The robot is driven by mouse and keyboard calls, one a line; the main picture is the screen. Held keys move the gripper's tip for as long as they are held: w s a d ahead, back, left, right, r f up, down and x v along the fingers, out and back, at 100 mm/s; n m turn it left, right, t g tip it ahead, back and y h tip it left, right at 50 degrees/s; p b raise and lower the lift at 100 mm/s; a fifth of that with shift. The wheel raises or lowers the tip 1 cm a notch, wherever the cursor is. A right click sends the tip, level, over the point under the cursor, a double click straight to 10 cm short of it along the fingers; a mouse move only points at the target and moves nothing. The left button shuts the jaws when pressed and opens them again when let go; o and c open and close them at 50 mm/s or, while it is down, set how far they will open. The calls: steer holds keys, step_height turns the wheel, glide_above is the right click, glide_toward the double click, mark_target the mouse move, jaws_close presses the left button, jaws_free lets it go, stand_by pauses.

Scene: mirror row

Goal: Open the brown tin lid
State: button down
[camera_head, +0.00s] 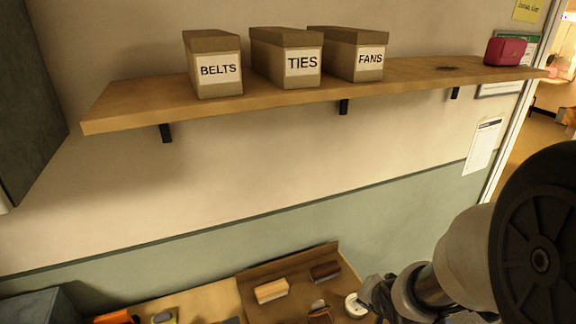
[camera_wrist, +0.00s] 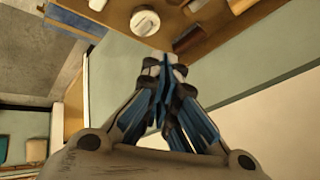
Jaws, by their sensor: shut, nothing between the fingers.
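A small round tin (camera_head: 355,305) with a pale top sits at the right side of the brown work board, beside my gripper. In the wrist view a round tin-like thing (camera_wrist: 145,20) lies just beyond my fingertips; its lid looks closed, though it is small and partly blurred. I cannot tell for certain whether it is the brown tin. My gripper (camera_wrist: 165,68) is shut and empty, with its blue-sided fingers together. It also shows in the head view (camera_head: 372,291), above the board's right edge and apart from the tin.
The brown board (camera_head: 262,271) also holds a tan block (camera_head: 271,291) and a dark brown piece (camera_head: 325,271). A shelf (camera_head: 130,112) above carries boxes marked BELTS (camera_head: 218,85), TIES (camera_head: 300,78) and FANS (camera_head: 368,72), and a red case (camera_head: 505,51). Wall space between is clear.

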step_height(320, 180, down, 6)
steer(key=w+a+m+t+y+p, duration=0.1)
steer(key=a+m+y+p, duration=0.1)
steer(key=m+y+p, duration=0.15)
steer(key=m+b, duration=0.2)
steer(key=b, duration=0.3)
glide_toward(324, 308)
steer(key=w+f, duration=0.1)
steer(key=w, duration=0.1)
steer(key=w+a+f, duration=0.1)
steer(key=w, duration=0.1)
steer(key=w+a+f, duration=0.1)
steer(key=f, duration=0.1)
steer(key=shift+w, duration=0.4)
steer(key=shift+r, duration=0.2)
steer(key=shift+w+r+p, duration=0.1)
steer(key=shift+w+p, duration=0.05)
steer(key=shift+p, duration=0.5)
